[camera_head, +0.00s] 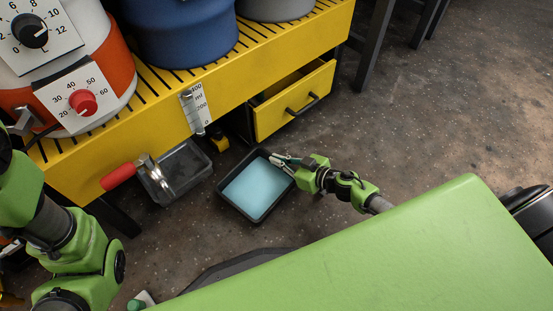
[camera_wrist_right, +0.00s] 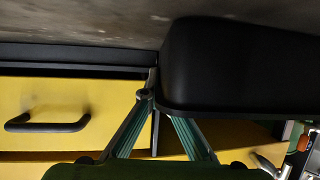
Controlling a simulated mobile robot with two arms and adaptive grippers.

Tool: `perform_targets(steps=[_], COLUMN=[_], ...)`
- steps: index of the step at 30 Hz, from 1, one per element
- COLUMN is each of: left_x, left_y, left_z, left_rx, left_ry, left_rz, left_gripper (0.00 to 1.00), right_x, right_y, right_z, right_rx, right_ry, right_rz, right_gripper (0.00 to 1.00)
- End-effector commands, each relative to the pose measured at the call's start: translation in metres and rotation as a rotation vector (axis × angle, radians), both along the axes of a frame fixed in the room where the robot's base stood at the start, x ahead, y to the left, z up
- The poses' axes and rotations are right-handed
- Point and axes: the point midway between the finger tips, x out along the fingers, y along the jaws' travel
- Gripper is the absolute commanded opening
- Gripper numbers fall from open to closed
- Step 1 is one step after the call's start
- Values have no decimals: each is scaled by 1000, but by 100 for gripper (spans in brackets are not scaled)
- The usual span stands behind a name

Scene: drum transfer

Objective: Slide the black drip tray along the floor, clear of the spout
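The black drip tray (camera_head: 232,202) lies on the floor in front of the yellow bench, holding light blue liquid. It sits right of the red-handled spout (camera_head: 152,172). In the head view my right gripper (camera_head: 278,160) is at the tray's far right corner. In the right wrist view its two green fingers (camera_wrist_right: 160,108) converge at the wall of the tray (camera_wrist_right: 235,70). One finger is outside; the other passes behind the rim. My left gripper (camera_head: 28,122) shows only partly at the left edge, near the bench; its opening is unclear.
A yellow drawer (camera_head: 290,103) with a dark handle also shows in the wrist view (camera_wrist_right: 48,124). The yellow bench (camera_head: 105,142) stands behind. Floor at the right (camera_head: 440,110) is clear.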

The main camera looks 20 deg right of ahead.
Motion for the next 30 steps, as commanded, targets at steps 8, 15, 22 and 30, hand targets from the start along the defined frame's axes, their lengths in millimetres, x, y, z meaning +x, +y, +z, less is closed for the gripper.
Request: perform_targets(steps=[8, 15, 22, 30], left_x=[0, 0, 1, 1], left_y=[0, 0, 0, 1], left_z=[0, 0, 0, 0], left_rx=[0, -1, 0, -3], left_ry=[1, 1, 2, 4], left_rz=[0, 0, 0, -2], left_gripper=[40, 40, 40, 40], right_x=[0, 0, 0, -18], right_y=[-1, -1, -1, -11], right_z=[0, 0, 0, 7], right_rx=[-2, -2, -1, -4], right_ry=[-1, -1, -1, 1], right_rz=[1, 1, 2, 3], right_gripper=[0, 24, 24, 24])
